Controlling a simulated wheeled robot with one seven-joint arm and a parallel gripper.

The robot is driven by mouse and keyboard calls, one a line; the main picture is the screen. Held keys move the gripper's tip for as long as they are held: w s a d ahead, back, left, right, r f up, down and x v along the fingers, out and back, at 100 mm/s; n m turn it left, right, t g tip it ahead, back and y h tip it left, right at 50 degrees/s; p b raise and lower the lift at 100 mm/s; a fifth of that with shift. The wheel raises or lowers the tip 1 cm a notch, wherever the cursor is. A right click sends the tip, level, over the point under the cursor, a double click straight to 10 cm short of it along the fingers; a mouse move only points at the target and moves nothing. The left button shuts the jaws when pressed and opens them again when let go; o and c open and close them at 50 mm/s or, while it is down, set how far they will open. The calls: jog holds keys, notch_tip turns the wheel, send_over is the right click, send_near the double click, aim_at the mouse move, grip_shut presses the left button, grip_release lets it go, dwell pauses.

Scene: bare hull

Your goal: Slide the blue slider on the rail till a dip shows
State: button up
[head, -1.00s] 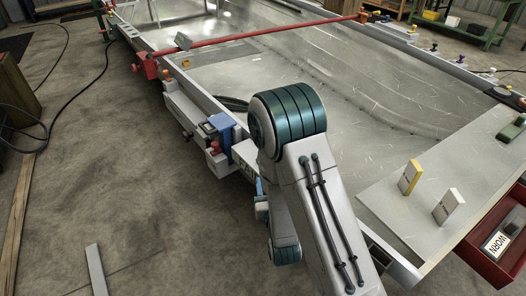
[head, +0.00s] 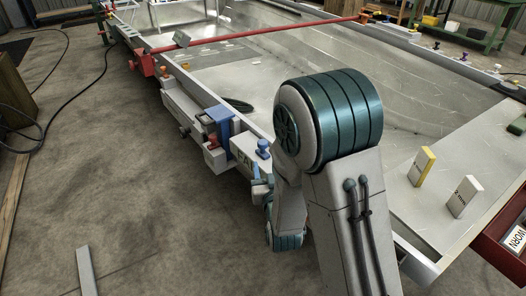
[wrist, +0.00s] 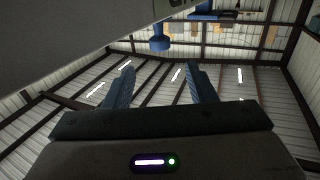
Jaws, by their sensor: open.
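A blue bracket-like piece (head: 220,121) sits over the near side rail (head: 250,128) of the hull in the head view. A smaller blue knob (head: 263,148) stands on a white block just right of it. I cannot tell for sure which one is the slider. No dip can be made out at the rail. In the wrist view, my gripper (wrist: 162,86) is open, its two fingers apart with nothing between them. A blue knob (wrist: 160,40) shows beyond the fingertips, with a flat blue part (wrist: 213,15) to its right. In the head view my arm hides part of the rail.
A red bar (head: 260,33) crosses the hull farther back. A yellow block (head: 422,166) and a white block (head: 465,197) stand on the plate at right. A red tray (head: 505,243) is at lower right. The floor left of the hull is mostly clear, with a metal strip (head: 86,270).

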aim_at(264, 146)
jog(key=shift+w+f+b, duration=0.15)
jog(key=shift+b, duration=0.75)
jog(key=w, duration=0.3)
jog(key=w+a, duration=0.1)
jog(key=w, duration=0.3)
jog(key=w+a+b, duration=0.1)
jog(key=w, duration=0.2)
jog(key=shift+w+a+r, duration=0.1)
jog(key=shift+w+r, duration=0.1)
jog(key=shift+w, duration=0.2)
